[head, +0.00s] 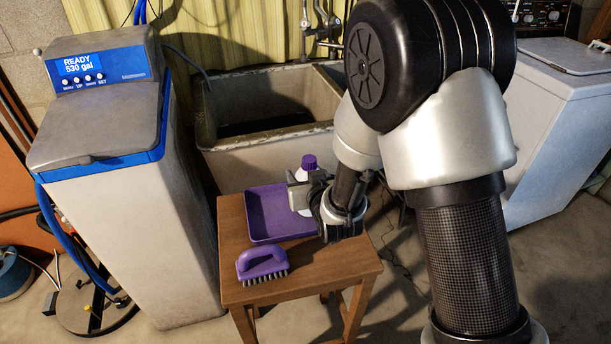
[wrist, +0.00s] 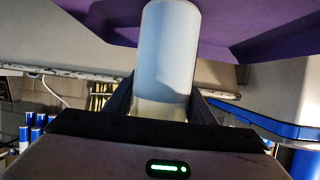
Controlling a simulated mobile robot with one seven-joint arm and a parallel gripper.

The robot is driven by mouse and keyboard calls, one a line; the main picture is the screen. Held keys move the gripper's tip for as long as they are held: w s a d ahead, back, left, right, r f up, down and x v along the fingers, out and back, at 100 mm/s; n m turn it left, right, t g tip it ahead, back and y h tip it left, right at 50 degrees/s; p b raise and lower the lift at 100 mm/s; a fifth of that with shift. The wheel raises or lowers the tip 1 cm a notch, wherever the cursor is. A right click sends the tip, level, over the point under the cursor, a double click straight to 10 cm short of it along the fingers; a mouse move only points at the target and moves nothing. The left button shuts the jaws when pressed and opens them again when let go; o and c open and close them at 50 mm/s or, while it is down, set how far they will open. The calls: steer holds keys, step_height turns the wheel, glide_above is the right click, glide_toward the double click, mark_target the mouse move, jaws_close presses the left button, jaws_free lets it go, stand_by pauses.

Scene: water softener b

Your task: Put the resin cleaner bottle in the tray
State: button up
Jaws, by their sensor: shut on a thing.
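The resin cleaner bottle is white with a purple cap (head: 309,161), and stands upright at the right part of the purple tray (head: 262,217) on the wooden stool. My gripper (head: 301,194) reaches in from the right and is shut on the bottle, hiding much of its body. In the wrist view the white bottle (wrist: 168,45) sits between the two fingers, with the purple tray (wrist: 235,30) behind it. I cannot tell whether the bottle's base touches the tray floor.
A purple scrub brush (head: 262,264) lies at the front left of the stool top (head: 318,268). The water softener (head: 110,190) stands close on the left. A utility sink (head: 265,160) is behind the stool. A white appliance (head: 560,120) stands at the right.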

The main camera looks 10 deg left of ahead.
steer(key=o, duration=1.6)
steer(key=shift+f, duration=0.1)
steer(key=shift+c, duration=0.2)
steer(key=shift+s+r, duration=0.1)
steer(key=shift+r, duration=0.15)
steer(key=p+v, duration=1.1)
steer(key=p, duration=0.1)
steer(key=shift+s+d+r+p, duration=0.2)
steer(key=shift+s+p, duration=0.1)
